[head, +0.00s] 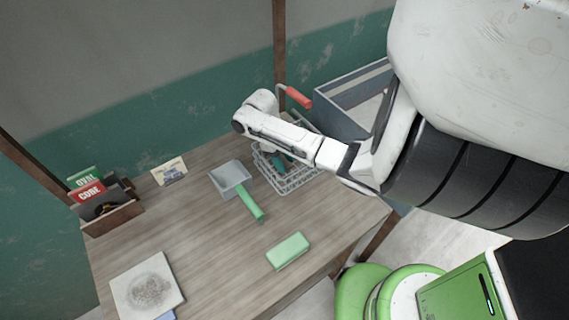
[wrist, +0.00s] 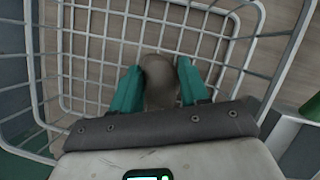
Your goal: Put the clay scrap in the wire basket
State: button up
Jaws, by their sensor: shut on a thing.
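The wire basket (head: 291,180) stands on the wooden table near its back right, with a red-handled bail raised above it. In the wrist view the white wire wall of the basket (wrist: 255,50) surrounds my gripper (wrist: 160,85). My gripper's teal fingers are shut on the clay scrap (wrist: 160,72), a rounded grey-brown lump. The scrap is inside the basket's outline, over its wire grid; I cannot tell whether it touches the bottom. In the head view my gripper (head: 278,160) reaches down into the basket, and my arm hides part of the basket and the scrap.
A grey dustpan (head: 230,176) with a green handle lies left of the basket. A green block (head: 288,251) lies in front. A pale square slab (head: 147,288), a card (head: 169,171) and a wooden box (head: 110,212) are at left. A grey bin (head: 345,100) stands behind.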

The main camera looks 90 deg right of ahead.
jog(key=o, duration=1.1)
